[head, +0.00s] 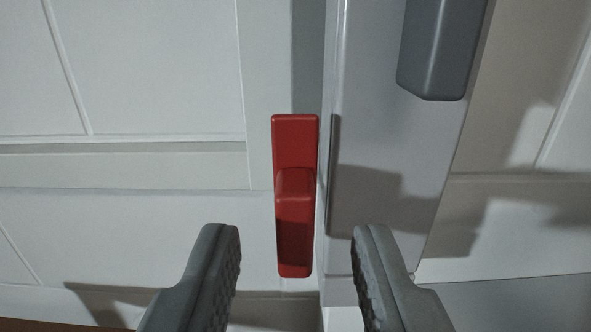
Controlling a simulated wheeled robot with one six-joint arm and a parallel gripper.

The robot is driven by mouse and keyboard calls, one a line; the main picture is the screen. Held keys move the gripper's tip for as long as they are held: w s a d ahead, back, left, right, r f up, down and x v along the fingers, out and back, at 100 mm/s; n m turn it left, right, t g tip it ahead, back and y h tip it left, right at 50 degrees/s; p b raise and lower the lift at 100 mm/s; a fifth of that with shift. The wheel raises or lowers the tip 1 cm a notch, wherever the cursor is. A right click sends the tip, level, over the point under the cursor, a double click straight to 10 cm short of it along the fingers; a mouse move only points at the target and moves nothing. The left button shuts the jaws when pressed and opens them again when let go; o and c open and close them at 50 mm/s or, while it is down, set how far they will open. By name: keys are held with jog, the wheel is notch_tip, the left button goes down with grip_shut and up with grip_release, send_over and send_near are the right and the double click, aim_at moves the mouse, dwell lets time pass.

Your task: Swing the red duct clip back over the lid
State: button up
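The red duct clip (295,150) is a narrow upright bar with a raised knob at its middle, in the centre of the head view. It stands along the left edge of a light grey upright panel (385,140), which may be the lid; I cannot tell for sure. The clip does not lie across that panel. My gripper (297,240) is open and empty, its two dark ridged fingers spread on either side of the clip's lower end. No touch between fingers and clip is visible. Shadow darkens the clip's lower part.
A dark grey block (435,50) juts out at the upper right of the grey panel. A white panelled wall (150,80) fills the left side and more pale wall lies at the right. A brown strip shows at the lower left corner. The space around the clip's knob looks clear.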

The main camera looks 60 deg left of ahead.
jog(key=shift+x, duration=1.15)
jog(key=shift+c, duration=0.2)
grip_shut()
